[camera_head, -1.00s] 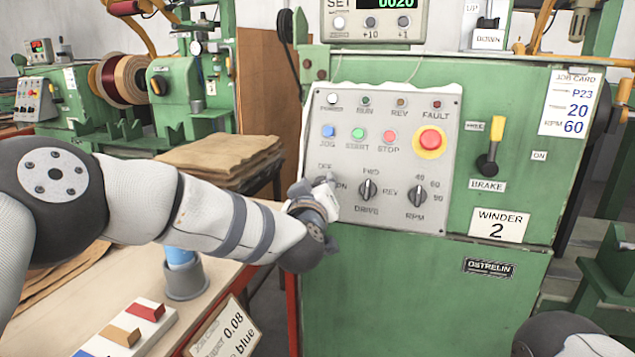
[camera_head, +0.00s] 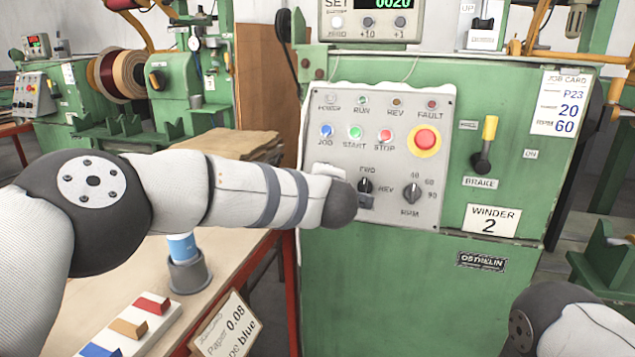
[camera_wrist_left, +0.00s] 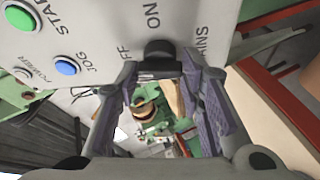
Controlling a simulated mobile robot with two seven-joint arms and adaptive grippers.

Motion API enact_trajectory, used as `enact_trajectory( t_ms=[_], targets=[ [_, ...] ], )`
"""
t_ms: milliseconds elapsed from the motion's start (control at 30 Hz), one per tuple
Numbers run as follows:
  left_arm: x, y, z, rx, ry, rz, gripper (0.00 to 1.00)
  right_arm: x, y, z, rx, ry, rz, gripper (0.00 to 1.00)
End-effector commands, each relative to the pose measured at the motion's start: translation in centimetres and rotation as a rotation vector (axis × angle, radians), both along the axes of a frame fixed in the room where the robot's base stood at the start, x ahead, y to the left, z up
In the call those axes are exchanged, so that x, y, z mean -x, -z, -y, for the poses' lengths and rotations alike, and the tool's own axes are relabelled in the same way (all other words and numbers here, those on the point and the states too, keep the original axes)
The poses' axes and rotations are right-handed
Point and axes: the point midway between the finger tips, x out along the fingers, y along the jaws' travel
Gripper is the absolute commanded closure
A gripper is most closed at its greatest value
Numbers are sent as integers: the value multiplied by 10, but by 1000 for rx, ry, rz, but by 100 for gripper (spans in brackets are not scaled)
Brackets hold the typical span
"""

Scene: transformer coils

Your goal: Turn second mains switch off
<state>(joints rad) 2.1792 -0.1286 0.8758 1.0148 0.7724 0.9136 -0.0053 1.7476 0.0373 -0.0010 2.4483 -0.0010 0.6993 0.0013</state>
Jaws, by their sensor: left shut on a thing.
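The green machine marked WINDER 2 (camera_head: 420,275) has a light grey control panel (camera_head: 440,150). Its black mains switch (camera_wrist_left: 159,49) shows in the left wrist view, near the ON and OFF lettering. My left gripper (camera_wrist_left: 158,64) has a finger on each side of this knob and is shut on it. In the head view my left arm hides the switch and most of the gripper. The panel's power lamp (camera_head: 331,99) looks grey and unlit. My right gripper is out of view; only part of that arm shows at lower right.
The drive knob (camera_head: 367,186) is close right of my left wrist, with the RPM knob (camera_head: 412,192) beyond it. Above are several buttons and a red emergency stop (camera_head: 425,141). A brake lever (camera_head: 486,145) is at right. The bench (camera_head: 230,262) is below my left arm.

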Motion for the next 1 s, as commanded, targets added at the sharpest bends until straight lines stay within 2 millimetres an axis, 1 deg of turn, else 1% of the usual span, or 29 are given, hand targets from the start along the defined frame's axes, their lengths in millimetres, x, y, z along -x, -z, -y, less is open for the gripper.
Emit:
enact_trajectory(
  t_ms=[100, 333, 900, 933, 967, 1000],
  targets=[
    [0, 0, 1, 55, -21, -18, 93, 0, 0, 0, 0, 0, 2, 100],
    [0, -1, 1, 122, -48, -40, 93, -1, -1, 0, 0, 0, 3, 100],
    [0, 0, 1, 148, -61, -49, 93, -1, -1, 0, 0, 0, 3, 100],
    [0, 0, 1, 148, -61, -48, 63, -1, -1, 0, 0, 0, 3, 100],
    [0, 0, 1, 147, -60, -48, 56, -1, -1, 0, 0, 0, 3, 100],
    [0, 0, 1, 147, -60, -48, 47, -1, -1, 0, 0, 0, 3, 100]
  ],
)
